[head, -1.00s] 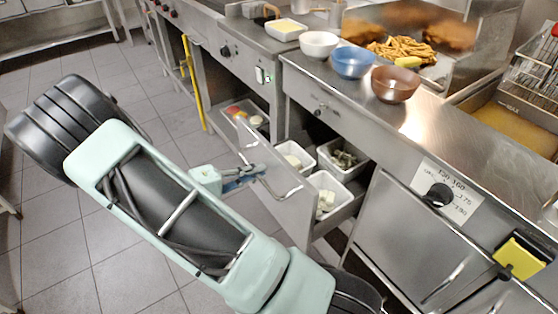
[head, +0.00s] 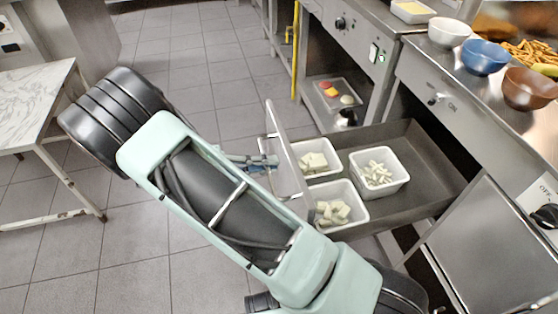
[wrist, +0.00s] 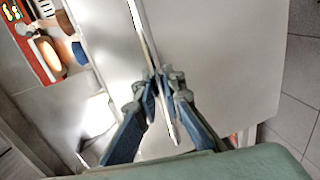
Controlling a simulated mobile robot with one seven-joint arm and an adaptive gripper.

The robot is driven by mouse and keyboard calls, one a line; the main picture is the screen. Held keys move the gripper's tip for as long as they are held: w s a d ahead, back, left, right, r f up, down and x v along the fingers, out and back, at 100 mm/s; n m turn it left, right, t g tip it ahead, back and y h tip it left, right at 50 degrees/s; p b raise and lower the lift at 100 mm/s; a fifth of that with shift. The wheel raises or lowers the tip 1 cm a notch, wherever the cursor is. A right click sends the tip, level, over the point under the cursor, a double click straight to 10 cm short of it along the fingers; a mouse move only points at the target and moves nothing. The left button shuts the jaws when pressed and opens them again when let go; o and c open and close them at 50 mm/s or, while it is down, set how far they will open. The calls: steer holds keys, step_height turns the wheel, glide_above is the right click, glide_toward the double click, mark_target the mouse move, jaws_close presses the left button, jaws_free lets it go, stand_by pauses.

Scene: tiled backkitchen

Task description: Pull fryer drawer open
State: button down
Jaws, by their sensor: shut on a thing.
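The fryer drawer (head: 412,150) is pulled well out from under the counter, with white tubs of pale cut food in it. Its upright front panel (head: 283,150) faces left towards my arm. My gripper (head: 268,163) is at the outer side of that panel. In the wrist view my gripper (wrist: 163,88) has its blue fingers shut around the thin metal drawer handle (wrist: 150,45), which runs along the pale panel. My arm hides the near end of the panel in the head view.
Bowls, one white (head: 449,32), one blue (head: 485,57) and one brown (head: 528,89), stand on the counter above. A yellow pipe (head: 295,50) runs beside the cabinet. A marble-topped table (head: 35,100) stands at left. Tiled floor (head: 190,60) is clear behind my arm.

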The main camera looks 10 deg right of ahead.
steer(key=shift+a, duration=0.7)
steer(key=c, duration=2)
jaws_free()
steer(key=shift+a, duration=0.1)
steer(key=v, duration=1.1)
steer(key=shift+s+a, duration=0.15)
steer(key=shift+a, duration=0.25)
